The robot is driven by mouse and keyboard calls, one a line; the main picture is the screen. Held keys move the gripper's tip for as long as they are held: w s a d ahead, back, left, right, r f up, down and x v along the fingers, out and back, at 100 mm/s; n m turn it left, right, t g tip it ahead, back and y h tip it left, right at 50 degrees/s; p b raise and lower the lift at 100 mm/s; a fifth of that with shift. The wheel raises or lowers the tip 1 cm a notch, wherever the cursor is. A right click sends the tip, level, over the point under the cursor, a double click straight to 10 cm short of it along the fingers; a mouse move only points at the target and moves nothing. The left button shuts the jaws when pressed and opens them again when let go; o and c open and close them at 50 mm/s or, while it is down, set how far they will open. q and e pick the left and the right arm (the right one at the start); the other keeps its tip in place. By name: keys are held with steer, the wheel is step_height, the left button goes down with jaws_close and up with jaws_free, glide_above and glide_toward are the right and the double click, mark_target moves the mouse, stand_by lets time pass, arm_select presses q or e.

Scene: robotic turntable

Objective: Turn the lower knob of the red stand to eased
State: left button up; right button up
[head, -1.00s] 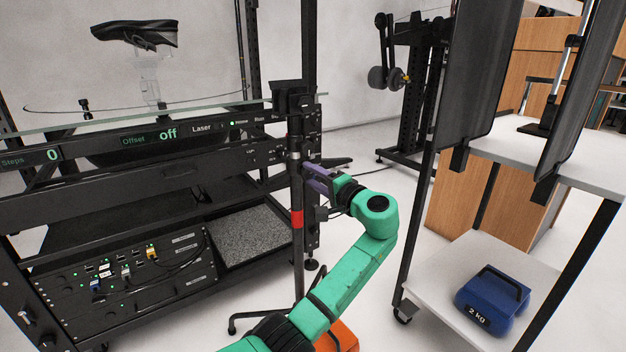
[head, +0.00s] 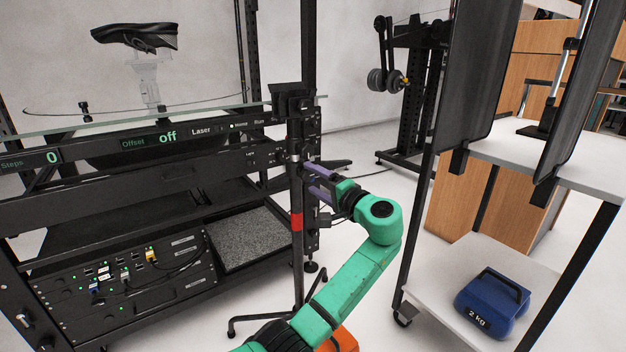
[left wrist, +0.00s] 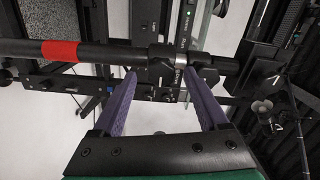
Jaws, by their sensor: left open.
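The red stand is a dark upright pole with a red band (head: 297,223), standing on a splayed foot. In the left wrist view the pole lies across the picture, with its red band (left wrist: 60,51) at left. A dark collar (left wrist: 163,54) sits on the pole there, with a small knob-like part (left wrist: 207,76) beside the right fingertip. I cannot tell its setting. My left gripper (head: 305,177) is open and empty beside the pole, above the red band. Its purple fingers (left wrist: 159,74) point at the pole near the collar. My right gripper is out of view.
A black rack with a glass top (head: 60,127) and display panels stands behind and left of the pole. A white-shelved cart (head: 440,270) holding a blue 2 kg weight (head: 493,304) stands at right.

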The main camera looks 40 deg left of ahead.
arm_select(q)
steer(key=p+v, duration=0.2)
steer(key=v, duration=1.1)
steer(key=shift+d, duration=0.3)
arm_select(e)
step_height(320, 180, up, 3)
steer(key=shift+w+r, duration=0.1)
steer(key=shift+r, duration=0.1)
arm_select(q)
steer(key=shift+s, duration=0.1)
